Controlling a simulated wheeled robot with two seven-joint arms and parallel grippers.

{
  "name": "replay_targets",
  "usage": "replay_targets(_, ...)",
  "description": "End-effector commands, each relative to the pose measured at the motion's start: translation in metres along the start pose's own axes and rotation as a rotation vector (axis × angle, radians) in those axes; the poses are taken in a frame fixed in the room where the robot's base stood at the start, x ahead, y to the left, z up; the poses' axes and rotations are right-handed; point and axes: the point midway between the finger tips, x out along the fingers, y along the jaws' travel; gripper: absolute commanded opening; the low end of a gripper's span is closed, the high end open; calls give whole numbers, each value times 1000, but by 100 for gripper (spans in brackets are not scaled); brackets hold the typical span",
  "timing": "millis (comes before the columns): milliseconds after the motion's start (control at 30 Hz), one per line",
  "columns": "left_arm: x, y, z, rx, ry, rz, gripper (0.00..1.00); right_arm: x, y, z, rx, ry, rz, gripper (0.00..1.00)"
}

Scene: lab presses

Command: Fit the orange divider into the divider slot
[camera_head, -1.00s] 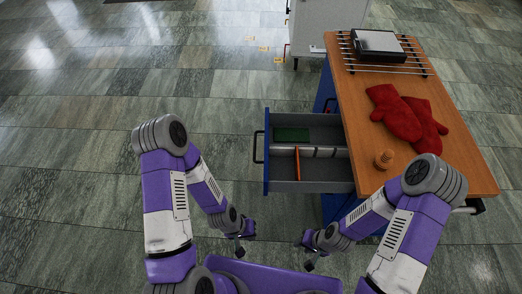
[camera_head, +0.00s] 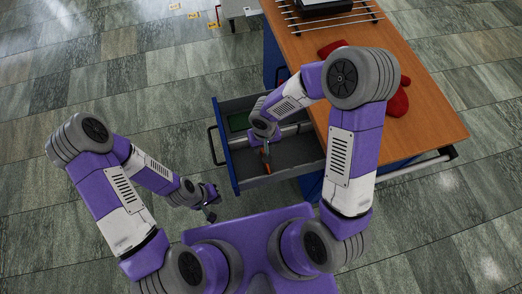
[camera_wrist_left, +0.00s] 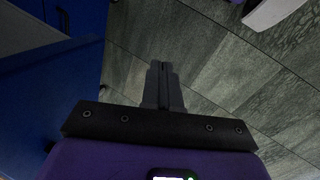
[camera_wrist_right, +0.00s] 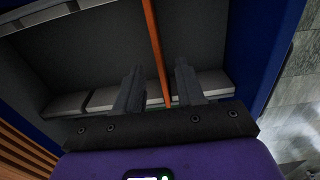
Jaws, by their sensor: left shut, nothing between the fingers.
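The orange divider (camera_head: 266,158) is a thin upright strip inside the open drawer (camera_head: 236,180). In the right wrist view the divider (camera_wrist_right: 156,45) runs down between the fingers of my right gripper (camera_wrist_right: 158,85). Those fingers are open, with a gap on both sides of the divider. In the head view my right wrist hangs over the drawer and hides part of the divider. A grey slotted rail (camera_wrist_right: 100,99) crosses the drawer behind the fingers; I cannot tell which slot is the divider slot. My left gripper (camera_head: 210,212) is shut and empty, outside the drawer; it also shows in the left wrist view (camera_wrist_left: 163,68).
A green item (camera_head: 238,121) lies in the drawer's back compartment. The wooden worktop (camera_head: 430,115) holds red mitts (camera_head: 398,100), partly behind my right arm, and a rack (camera_head: 330,15). The drawer walls are close around my right gripper. Open tiled floor lies to the left.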

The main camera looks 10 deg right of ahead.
Motion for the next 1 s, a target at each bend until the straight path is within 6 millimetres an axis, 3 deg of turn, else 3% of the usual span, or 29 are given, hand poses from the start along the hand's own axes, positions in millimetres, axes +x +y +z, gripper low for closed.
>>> replay_targets(267,13,-5,-1,1,0,1,0,25,2,-2,1,7,13,38)
replay_targets(600,34,-12,-2,1,0,0,0,72,1,3,0,6,12,38)
replay_targets(900,34,-12,-2,1,1,0,0,75,1,3,1,8,11,38)
replay_targets(1000,34,-12,-2,1,1,0,0,75,1,3,1,8,11,26)
